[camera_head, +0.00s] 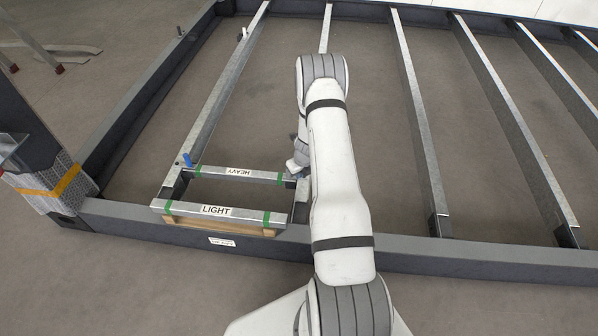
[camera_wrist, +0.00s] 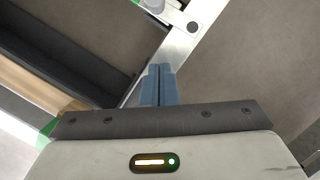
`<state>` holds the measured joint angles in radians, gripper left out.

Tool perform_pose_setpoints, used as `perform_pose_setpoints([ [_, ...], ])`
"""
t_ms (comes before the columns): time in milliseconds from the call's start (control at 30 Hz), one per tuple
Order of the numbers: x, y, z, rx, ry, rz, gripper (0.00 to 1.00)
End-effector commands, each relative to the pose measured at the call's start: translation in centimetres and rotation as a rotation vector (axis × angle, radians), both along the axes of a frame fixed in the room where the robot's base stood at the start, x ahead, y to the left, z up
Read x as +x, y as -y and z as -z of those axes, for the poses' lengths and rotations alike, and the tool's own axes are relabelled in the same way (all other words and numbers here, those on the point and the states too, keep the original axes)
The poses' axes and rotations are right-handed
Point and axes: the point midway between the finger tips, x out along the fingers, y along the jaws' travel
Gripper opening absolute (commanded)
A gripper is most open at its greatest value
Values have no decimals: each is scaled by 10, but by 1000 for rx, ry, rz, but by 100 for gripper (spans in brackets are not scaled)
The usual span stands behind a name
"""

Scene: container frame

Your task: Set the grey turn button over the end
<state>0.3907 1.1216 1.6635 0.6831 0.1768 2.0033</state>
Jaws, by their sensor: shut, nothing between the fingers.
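In the wrist view my gripper (camera_wrist: 158,72) has its two blue-grey fingers together with nothing between them. They point at a pale metal beam (camera_wrist: 172,50) that runs diagonally past the tips; I cannot tell whether they touch it. On this beam, beyond the tips, is a dark round spot (camera_wrist: 193,27). A small pale grey piece (camera_wrist: 155,5) shows at the top edge, cut off; I cannot tell whether it is the grey turn button. In the head view my arm hides most of the gripper and the beam end beside the HEAVY bar (camera_head: 212,171).
The LIGHT bar (camera_head: 190,209) lies at the front of the frame (camera_head: 400,252), over a wooden strip (camera_head: 220,227). A blue piece (camera_head: 187,160) stands on the left beam (camera_head: 220,95), with a small peg (camera_head: 244,32) farther back. More beams (camera_head: 420,130) run to the right.

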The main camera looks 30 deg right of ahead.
Motion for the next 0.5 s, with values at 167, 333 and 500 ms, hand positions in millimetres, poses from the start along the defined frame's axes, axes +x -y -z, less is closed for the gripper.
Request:
perform_pose_setpoints([
  [167, 10, -1, 45, 0, 0, -2, 0],
  [333, 28, -3, 44, 0, 3, -6, 0],
  [500, 44, -5, 44, 0, 2, -5, 0],
])
